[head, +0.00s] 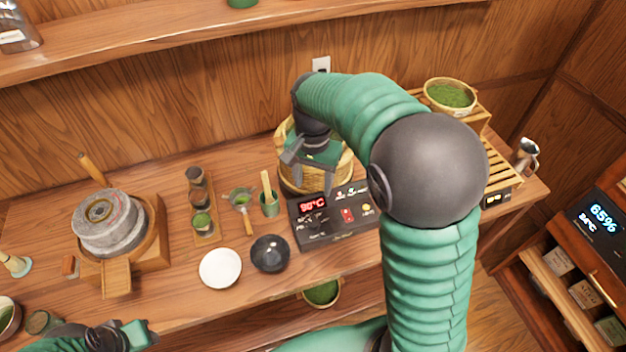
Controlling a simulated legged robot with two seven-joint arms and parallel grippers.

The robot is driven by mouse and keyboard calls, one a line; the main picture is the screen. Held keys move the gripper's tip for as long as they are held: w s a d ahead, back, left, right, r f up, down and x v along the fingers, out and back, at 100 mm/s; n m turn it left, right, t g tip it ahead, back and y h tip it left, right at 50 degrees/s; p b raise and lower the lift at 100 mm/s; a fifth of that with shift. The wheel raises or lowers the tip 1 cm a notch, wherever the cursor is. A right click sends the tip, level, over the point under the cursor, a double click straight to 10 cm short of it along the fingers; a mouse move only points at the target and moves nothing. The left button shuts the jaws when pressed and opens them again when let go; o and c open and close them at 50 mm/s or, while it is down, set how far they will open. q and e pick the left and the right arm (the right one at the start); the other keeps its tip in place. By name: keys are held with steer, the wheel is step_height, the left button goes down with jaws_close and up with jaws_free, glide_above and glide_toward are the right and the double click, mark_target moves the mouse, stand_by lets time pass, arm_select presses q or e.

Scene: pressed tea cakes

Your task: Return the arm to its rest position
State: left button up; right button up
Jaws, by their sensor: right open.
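My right arm is green and ribbed with a dark round joint. It reaches up from the bottom right and bends over the counter. My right gripper (308,172) points down over the round wooden steamer (322,185) at the back of the counter. Its jaws are open, and nothing shows between them. The arm and gripper hide part of the steamer. My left gripper (138,336) is low at the bottom left, by the counter's front edge. Its jaws are too small and cut off to judge.
A control box (335,217) reading 90°C stands before the steamer. A white bowl (220,268), a dark bowl (270,254) and a stone mill (107,224) stand left. A slatted rack (497,166) and a basket of green leaf (450,95) are right. A shelf (200,42) runs above.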

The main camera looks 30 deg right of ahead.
steer(key=s+a+f+n+t, duration=0.2)
steer(key=s+a+f+n, duration=0.5)
steer(key=s+n, duration=0.3)
steer(key=shift+a+f+n+t, duration=0.3)
steer(key=shift+f+n, duration=0.1)
steer(key=shift+f, duration=0.45)
